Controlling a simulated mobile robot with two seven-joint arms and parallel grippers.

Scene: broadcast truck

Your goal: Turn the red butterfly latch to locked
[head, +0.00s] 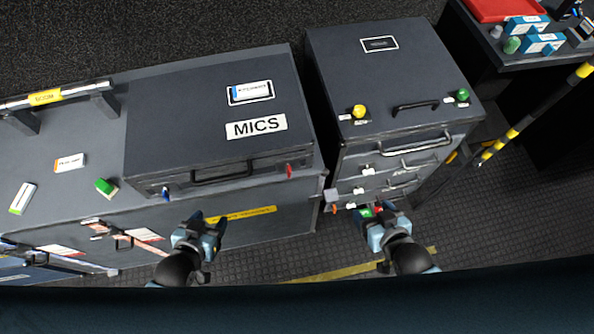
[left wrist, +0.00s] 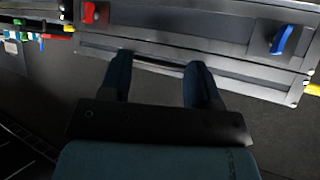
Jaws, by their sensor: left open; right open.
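The red butterfly latch (head: 289,170) is on the front face of the dark MICS case (head: 200,110), right of the case's handle. In the left wrist view the red latch (left wrist: 89,12) is at the upper left, upright and partly cut by the top edge. A blue latch (head: 166,194) is on the same face, left of the handle; it also shows in the left wrist view (left wrist: 282,39), tilted. My left gripper (head: 208,219) is open and empty in front of the case, between the two latches, touching neither. My right gripper (head: 375,211) is open in front of the drawer cabinet.
A black handle (head: 222,173) spans the case front between the latches. The drawer cabinet (head: 395,80) stands to the right, with a narrow gap between. A striped pole (head: 515,130) leans at far right.

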